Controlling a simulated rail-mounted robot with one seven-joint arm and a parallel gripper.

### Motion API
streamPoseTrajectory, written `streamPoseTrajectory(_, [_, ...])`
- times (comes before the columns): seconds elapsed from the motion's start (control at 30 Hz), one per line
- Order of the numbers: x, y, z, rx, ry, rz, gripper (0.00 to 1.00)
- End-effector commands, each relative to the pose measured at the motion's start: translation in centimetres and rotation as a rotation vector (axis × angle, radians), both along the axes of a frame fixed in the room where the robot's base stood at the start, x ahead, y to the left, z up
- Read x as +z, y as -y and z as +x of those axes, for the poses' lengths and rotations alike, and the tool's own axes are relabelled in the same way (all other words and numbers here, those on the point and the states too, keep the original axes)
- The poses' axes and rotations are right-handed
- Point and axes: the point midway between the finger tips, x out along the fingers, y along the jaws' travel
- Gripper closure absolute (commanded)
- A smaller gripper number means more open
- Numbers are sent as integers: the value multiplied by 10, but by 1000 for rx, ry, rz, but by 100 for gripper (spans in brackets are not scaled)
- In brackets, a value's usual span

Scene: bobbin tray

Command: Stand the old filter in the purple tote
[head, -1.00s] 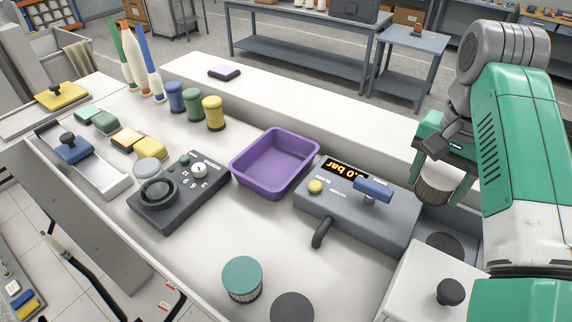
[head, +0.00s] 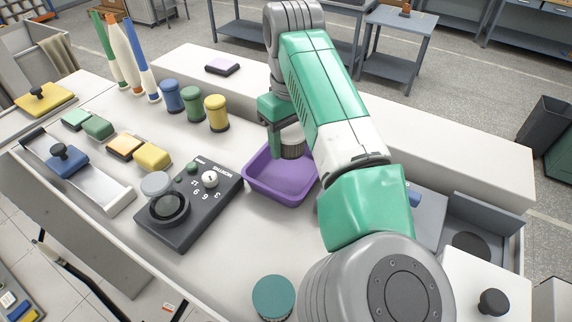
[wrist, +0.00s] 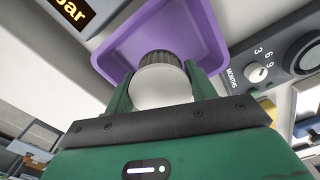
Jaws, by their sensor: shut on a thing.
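The old filter, a short pleated cylinder with a pale grey face, shows in the head view (head: 292,146) and in the wrist view (wrist: 163,92). My gripper (wrist: 161,84) is shut on it, with one green finger on each side. The purple tote (head: 262,191) is an open rectangular tub on the bench. The filter is over the back part of the tote in the head view, and the tote (wrist: 213,42) lies behind it in the wrist view. I cannot tell whether the filter touches the tote floor. My arm hides the tote's right side.
A dark dial panel (head: 222,192) stands close left of the tote. A grey unit with a lit display (wrist: 72,12) is on the other side, mostly behind my arm. A teal-topped filter (head: 272,296) stands at the front. Blue, green and yellow canisters (head: 193,106) stand behind left.

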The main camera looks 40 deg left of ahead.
Motion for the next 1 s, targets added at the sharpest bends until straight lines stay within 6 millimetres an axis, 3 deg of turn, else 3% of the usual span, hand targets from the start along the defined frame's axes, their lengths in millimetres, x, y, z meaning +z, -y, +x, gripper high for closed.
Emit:
streamPoseTrajectory(0.1, [-20, 0, 0, 0, -2, -1, 68])
streamPoseTrajectory(0.37, [-34, 0, 0, -2, 0, -1, 68])
streamPoseTrajectory(0.57, [-64, 1, 0, -2, -1, 0, 68])
streamPoseTrajectory(0.87, [-68, 0, 0, -2, -1, 1, 68])
streamPoseTrajectory(0.9, [-69, 0, 0, -2, 0, 1, 43])
streamPoseTrajectory(1.0, [-69, 0, 0, -2, 0, 1, 23])
